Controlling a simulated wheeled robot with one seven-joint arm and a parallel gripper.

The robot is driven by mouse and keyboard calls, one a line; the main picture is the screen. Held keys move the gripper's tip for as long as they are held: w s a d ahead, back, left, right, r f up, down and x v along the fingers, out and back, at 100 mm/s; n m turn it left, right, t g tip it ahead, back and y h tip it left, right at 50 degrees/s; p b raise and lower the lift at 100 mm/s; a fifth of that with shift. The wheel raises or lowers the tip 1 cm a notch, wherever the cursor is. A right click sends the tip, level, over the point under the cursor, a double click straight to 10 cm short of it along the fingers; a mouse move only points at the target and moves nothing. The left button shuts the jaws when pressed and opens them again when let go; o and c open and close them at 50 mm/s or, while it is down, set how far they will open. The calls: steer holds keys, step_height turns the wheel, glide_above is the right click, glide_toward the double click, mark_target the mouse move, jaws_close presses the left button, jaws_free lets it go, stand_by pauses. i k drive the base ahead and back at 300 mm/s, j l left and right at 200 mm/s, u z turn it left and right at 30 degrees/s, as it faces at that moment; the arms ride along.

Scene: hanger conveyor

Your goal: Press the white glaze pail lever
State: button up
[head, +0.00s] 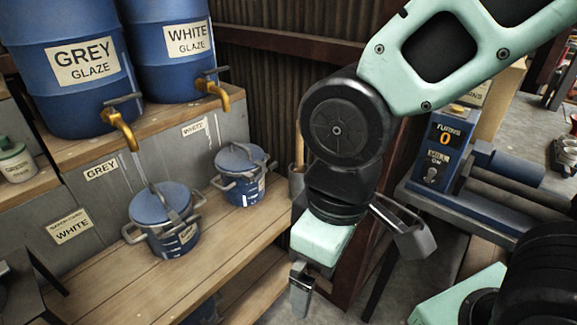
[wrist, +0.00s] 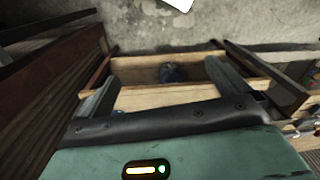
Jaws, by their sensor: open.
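The white glaze pail (head: 240,188) is a blue lidded pail on the wooden shelf, below a small WHITE label. A dark lever (head: 241,151) lies across its lid. A second blue pail (head: 172,243) stands nearer, below the grey tap, with a long grey bar (head: 155,180) slanting over its lid. My gripper (head: 357,278) is right of both pails, pointing down, apart from them. Its fingers are spread and empty. In the wrist view my gripper (wrist: 160,70) shows open above wooden shelves, with a small dark blue object (wrist: 172,73) between the fingers, well below.
Blue barrels marked GREY GLAZE (head: 75,95) and WHITE GLAZE (head: 172,72) stand above, with brass taps (head: 213,95) jutting out. A rusty post is behind my gripper. A roller machine (head: 500,190) stands right.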

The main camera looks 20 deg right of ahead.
mark_target(258, 162)
steer(key=i+j+z, duration=0.15)
steer(key=i+j, duration=0.75)
steer(key=i, duration=0.05)
